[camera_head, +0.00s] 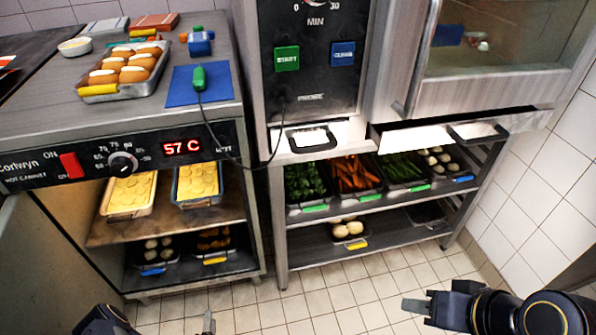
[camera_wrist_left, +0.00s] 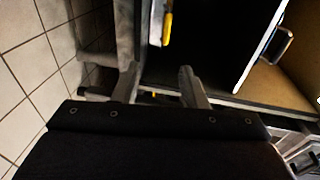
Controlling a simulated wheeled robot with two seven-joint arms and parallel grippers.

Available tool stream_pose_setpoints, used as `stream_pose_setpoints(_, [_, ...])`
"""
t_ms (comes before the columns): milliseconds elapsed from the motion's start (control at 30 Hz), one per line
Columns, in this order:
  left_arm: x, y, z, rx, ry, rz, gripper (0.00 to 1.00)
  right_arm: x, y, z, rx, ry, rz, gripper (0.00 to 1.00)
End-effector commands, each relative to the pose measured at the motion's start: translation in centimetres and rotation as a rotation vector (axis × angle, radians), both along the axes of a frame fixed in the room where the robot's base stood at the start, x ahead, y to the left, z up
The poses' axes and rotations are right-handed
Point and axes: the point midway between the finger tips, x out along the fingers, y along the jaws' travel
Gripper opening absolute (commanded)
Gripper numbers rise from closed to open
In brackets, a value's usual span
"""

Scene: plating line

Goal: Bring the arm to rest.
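My left gripper (camera_wrist_left: 157,82) shows in the left wrist view with its two grey fingers apart and nothing between them. It is near the open hot cabinet's lower front. In the head view only parts of it show at the bottom left edge. My right gripper (camera_head: 415,312) is at the bottom right of the head view, low over the tiled floor in front of the steel rack. Its grey fingers look apart, with nothing seen between them. Neither gripper is seen touching anything.
The hot cabinet (camera_head: 220,134) stands open at left, reading 57 C, with pans inside. A tray of rolls (camera_head: 82,91) and a blue mat (camera_head: 181,88) with a green-handled probe (camera_head: 199,78) lie on top. The steel rack (camera_head: 325,225) holds vegetable pans. The floor (camera_head: 300,308) is clear.

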Motion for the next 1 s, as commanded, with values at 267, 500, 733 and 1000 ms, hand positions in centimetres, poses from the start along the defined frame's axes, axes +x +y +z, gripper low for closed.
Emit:
stream_pose_setpoints(267, [3.5,2.6,1.6,-0.053,0.058,-0.049,0.39,0.0,0.0,0.0,0.000,-0.001,0.000,0.37])
stream_pose_setpoints(500, [8.1,5.9,5.1,-0.147,0.163,-0.080,0.39,0.0,0.0,0.0,0.000,-0.001,0.000,0.37])
stream_pose_setpoints(733, [13.1,9.4,13.9,-0.334,0.321,-0.027,0.39,0.0,0.0,0.0,0.000,-0.001,0.000,0.37])
stream_pose_setpoints(1000, [13.2,9.6,26.7,-0.644,0.461,0.162,0.39,0.0,0.0,0.0,0.000,-0.001,0.000,0.37])
